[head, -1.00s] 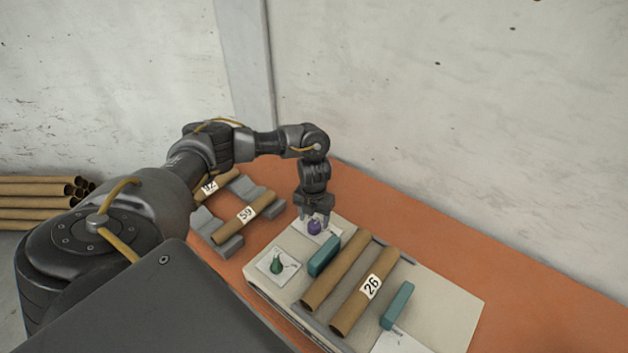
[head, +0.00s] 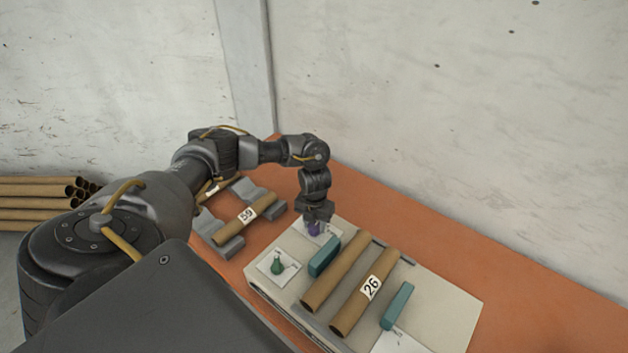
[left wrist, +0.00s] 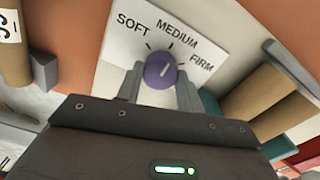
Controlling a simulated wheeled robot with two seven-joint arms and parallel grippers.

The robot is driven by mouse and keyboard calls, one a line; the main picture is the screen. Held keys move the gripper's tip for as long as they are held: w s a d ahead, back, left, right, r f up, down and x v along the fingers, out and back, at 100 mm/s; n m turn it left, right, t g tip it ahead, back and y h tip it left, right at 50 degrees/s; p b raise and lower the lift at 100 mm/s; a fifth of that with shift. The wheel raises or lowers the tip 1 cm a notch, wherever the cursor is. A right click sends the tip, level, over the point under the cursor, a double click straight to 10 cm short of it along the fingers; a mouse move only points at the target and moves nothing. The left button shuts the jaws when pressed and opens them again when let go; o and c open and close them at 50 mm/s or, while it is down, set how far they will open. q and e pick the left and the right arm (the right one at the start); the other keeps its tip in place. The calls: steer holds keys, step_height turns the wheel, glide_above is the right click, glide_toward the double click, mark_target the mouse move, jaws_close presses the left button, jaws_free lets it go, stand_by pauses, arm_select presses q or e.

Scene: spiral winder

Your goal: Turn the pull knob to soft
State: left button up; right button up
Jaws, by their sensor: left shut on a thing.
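The purple pull knob (head: 313,230) is on a white card at the back left of the pale machine top, mostly hidden under my left gripper (head: 317,222). In the left wrist view the knob (left wrist: 160,71) sits below the printed words SOFT, MEDIUM and FIRM on its card (left wrist: 118,45). Its light pointer line tilts slightly right of upright and points about at MEDIUM. My left gripper's two grey fingers (left wrist: 160,88) are on either side of the knob, shut on it. My right gripper is not in view.
A green knob (head: 277,266) sits on another card nearer the front. Beside it are a teal block (head: 324,256), two cardboard tubes, one labelled 26 (head: 362,296), and a second teal block (head: 397,306). A tube labelled 59 (head: 247,218) lies on grey cradles to the left.

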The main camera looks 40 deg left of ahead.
mark_target(315, 225)
arm_select(q)
steer(key=n+p, duration=0.1)
steer(key=n, duration=0.2)
steer(key=n+p, duration=0.2)
steer(key=n, duration=0.1)
steer(key=shift+r+n, duration=0.2)
steer(key=shift+n, duration=0.1)
steer(key=n+p, duration=0.3)
steer(key=n, duration=0.2)
steer(key=shift+w+f, duration=0.1)
steer(key=shift+n, duration=0.3)
steer(key=o, duration=1)
steer(key=shift+f, duration=0.1)
step_height(315, 225, up, 4)
steer(key=shift+r+b, duration=0.15)
steer(key=shift+b, duration=0.35)
step_height(315, 225, up, 6)
steer(key=p, duration=0.1)
steer(key=shift+r, duration=0.25)
